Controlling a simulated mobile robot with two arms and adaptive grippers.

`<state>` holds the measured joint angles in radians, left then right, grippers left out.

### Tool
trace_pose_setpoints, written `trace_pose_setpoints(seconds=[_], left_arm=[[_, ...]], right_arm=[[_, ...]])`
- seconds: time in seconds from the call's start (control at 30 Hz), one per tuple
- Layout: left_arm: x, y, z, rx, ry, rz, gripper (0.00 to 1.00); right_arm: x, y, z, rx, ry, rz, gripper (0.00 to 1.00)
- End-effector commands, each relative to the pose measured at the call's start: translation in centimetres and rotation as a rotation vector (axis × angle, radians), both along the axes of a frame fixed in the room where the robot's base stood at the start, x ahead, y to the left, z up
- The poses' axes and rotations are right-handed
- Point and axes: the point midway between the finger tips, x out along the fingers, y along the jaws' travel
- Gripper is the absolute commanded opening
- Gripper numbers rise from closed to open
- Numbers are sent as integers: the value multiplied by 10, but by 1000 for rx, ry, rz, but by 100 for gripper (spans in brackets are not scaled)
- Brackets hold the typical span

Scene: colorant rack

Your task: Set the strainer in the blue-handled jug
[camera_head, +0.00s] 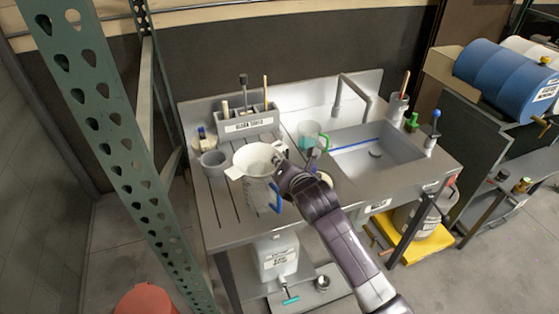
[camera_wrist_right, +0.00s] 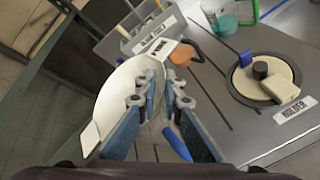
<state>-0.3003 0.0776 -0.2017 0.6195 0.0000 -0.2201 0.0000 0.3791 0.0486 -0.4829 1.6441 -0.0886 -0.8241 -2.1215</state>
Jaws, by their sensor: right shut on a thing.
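The strainer (camera_head: 254,160), a white wide bowl with side tabs, is held by my right gripper (camera_head: 281,165) above the drainboard. It also shows at the left of the wrist view (camera_wrist_right: 116,92), partly hidden by the fingers. My right gripper (camera_wrist_right: 160,98) is shut on the strainer's right side. The blue-handled jug (camera_head: 258,196) stands upright below the strainer, its top hidden by it. Its blue handle (camera_wrist_right: 177,143) shows below the fingers in the wrist view. I cannot tell whether the strainer touches the jug's rim. My left gripper is not in view.
A green-handled jug (camera_head: 309,136) stands behind, near the sink (camera_head: 375,160). A labelled tool caddy (camera_head: 247,122) stands at the back. A round holder (camera_wrist_right: 263,80) lies to the right in the wrist view.

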Motion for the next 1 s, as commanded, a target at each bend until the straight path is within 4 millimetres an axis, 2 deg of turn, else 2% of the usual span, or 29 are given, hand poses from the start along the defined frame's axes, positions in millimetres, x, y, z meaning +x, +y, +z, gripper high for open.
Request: trace_pose_setpoints(seconds=[0.4,0.43,0.57,0.87,1.0], left_arm=[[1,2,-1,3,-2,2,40],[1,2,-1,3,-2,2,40],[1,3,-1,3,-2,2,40],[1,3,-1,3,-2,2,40],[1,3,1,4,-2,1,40]], right_arm=[[0,0,-11,-1,1,0,0],[0,0,-11,-1,3,0,10],[-1,0,-12,-1,4,0,24],[-1,0,-12,0,5,0,25],[-1,1,1,4,3,0,25]])
